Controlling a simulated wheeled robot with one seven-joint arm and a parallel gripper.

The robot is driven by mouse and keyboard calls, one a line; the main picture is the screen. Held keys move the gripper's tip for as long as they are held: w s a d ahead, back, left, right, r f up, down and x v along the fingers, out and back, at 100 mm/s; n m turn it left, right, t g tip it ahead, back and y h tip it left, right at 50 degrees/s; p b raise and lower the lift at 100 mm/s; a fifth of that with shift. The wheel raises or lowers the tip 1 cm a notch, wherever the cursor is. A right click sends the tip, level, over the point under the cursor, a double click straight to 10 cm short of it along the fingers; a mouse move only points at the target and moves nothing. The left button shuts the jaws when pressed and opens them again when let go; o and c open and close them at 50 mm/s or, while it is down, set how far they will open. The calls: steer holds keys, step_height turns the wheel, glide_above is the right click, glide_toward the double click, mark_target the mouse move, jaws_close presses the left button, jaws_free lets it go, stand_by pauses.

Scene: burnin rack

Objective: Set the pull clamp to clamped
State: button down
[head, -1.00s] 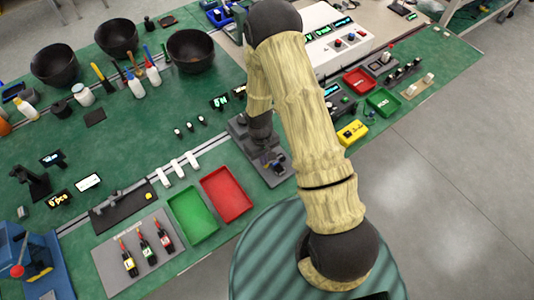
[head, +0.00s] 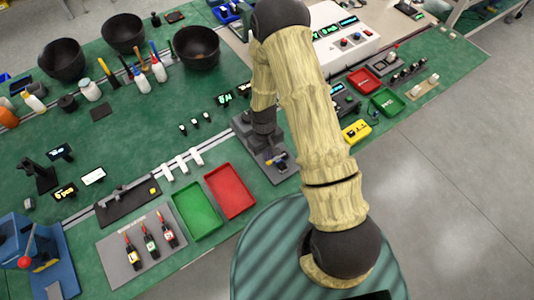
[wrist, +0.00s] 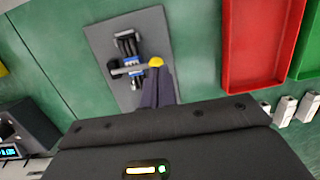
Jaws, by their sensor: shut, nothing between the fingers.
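The pull clamp (wrist: 126,66) is a small metal and black mechanism with a yellow knob (wrist: 155,62), mounted on a grey plate (wrist: 158,33) in the wrist view. The plate also shows in the head view (head: 279,174), beside the red tray and partly hidden by my arm. My gripper (wrist: 156,78) is shut and empty. Its dark fingers point at the clamp, with the tips right by the yellow knob. I cannot tell whether they touch it. The clamp's exact state is hard to read.
A red tray (head: 231,191) and a green tray (head: 197,209) lie beside the plate. White blocks (head: 182,162) stand behind them. A yellow box (head: 355,131) is to the right. A grey board (head: 117,262) with red-tipped tools lies lower left. Bowls (head: 196,48) stand at the back.

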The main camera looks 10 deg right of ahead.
steer(key=shift+r, duration=0.1)
step_height(320, 180, up, 14)
steer(key=w+a, duration=0.1)
steer(key=shift+w+a+f, duration=0.2)
steer(key=shift+w+a, duration=0.1)
steer(key=shift+w, duration=0.05)
stand_by(0.4)
stand_by(0.4)
steer(key=s+d+r+m+t+b, duration=0.1)
steer(key=s+d+r+m+t, duration=0.3)
steer(key=s+d+r, duration=0.5)
step_height(320, 180, up, 4)
steer(key=shift+s+f+m+b, duration=0.2)
steer(key=shift+f+m+b, duration=0.1)
steer(key=shift+m, duration=0.2)
